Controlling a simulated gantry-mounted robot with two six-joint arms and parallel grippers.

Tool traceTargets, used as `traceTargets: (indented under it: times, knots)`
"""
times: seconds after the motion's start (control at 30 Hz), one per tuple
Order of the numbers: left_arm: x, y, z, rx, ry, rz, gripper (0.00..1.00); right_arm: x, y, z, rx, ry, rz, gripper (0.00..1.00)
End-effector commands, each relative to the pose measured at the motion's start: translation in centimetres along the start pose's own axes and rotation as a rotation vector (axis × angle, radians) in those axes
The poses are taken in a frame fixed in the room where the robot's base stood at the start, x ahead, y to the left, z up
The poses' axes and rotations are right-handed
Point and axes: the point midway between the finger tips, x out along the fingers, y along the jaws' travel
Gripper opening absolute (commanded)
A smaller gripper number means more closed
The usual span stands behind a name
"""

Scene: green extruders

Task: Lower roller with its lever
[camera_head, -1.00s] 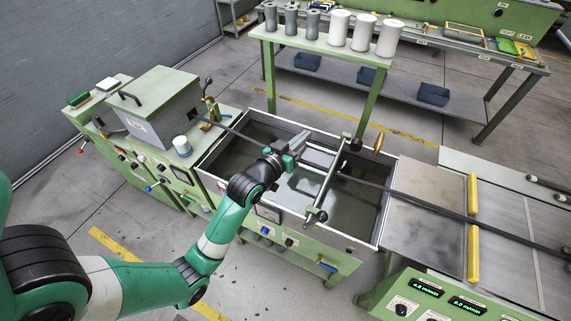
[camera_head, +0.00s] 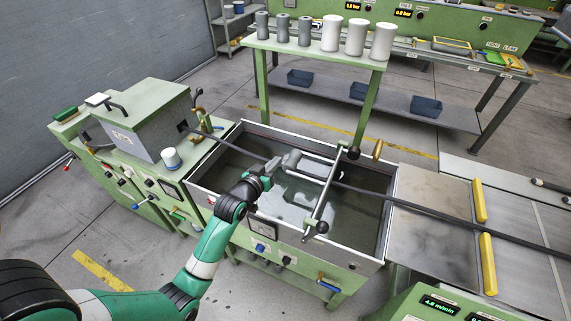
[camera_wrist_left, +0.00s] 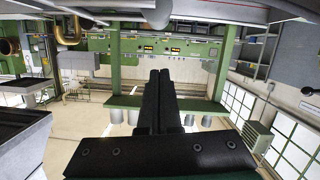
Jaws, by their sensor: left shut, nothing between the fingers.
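The roller assembly sits over the water tank (camera_head: 212,150). A grey crossbar (camera_head: 329,190) spans the tank, with a dark round knob at each end. A pale cylinder, apparently the roller (camera_head: 316,168), lies to the left of this bar, partly hidden by my gripper. A lever with a wooden grip (camera_head: 377,149) stands at the tank's far edge. My left gripper (camera_head: 290,160) is shut and empty above the tank, left of the crossbar; I cannot tell if it touches the roller. The left wrist view shows its closed dark fingers (camera_wrist_left: 160,88). My right gripper is not in view.
A dark extruded strand (camera_head: 362,191) runs lengthwise through the tank to the metal table (camera_head: 430,232) at right. The green extruder box (camera_head: 140,120) stands at left. A shelf table (camera_head: 300,47) with grey and white cylinders stands behind the tank.

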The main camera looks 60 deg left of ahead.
Motion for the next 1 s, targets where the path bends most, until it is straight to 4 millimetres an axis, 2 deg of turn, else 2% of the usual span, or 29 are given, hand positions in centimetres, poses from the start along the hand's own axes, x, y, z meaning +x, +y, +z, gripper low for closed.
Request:
traceTargets:
  times: [0.1, 0.27, 0.3, 0.4, 0.53, 1.0]
  knots:
    - [2.9, 0.0, 0.2, 0.000, 0.001, 0.000, 0.00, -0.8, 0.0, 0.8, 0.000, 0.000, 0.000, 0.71]
    - [6.3, -0.1, 0.3, 0.000, 0.000, 0.000, 0.00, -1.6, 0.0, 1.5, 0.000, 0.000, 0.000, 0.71]
    - [6.7, -0.1, 0.8, 0.000, -0.003, 0.000, 0.00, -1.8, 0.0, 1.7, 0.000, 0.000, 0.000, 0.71]
    - [6.9, 0.0, 2.5, 0.002, -0.003, 0.000, 0.00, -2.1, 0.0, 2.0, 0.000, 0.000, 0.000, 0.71]
    - [7.2, 0.0, 3.6, 0.000, -0.001, 0.001, 0.00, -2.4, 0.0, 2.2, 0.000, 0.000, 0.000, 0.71]
    - [7.4, 0.4, 4.3, -0.007, -0.001, 0.009, 0.00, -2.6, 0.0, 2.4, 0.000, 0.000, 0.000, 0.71]
